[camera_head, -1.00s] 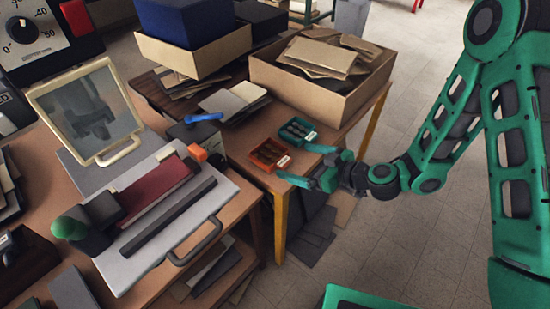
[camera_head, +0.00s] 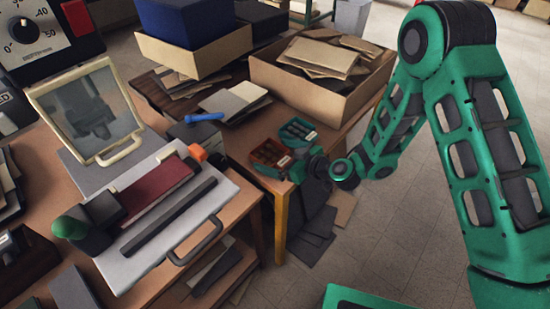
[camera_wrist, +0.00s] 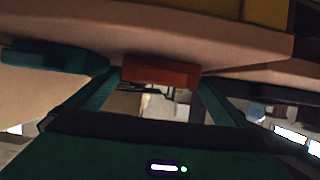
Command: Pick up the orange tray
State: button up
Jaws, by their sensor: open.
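The orange tray (camera_head: 264,153) sits near the front right corner of the wooden table, with small dark contents and a pale label. My gripper (camera_head: 277,159) is open at the tray, with its green fingers low at the tray's near and far sides. In the wrist view the orange tray (camera_wrist: 160,72) shows as a red-orange wall between the tips of my open gripper (camera_wrist: 157,82). I cannot tell whether the fingers touch it. Part of the tray's right end is hidden by my gripper.
A green tray (camera_head: 298,130) stands right behind the orange one, close to my far finger. A cardboard box (camera_head: 310,92) of folded cartons stands behind. A grey panel with a handle (camera_head: 200,241) lies at the left.

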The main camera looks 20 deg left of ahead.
jog(key=shift+w+a+f, duration=0.3)
jog(key=shift+a, duration=0.3)
jog(key=shift+c, duration=0.6)
jog(key=c, duration=1)
jog(key=shift+r, duration=0.1)
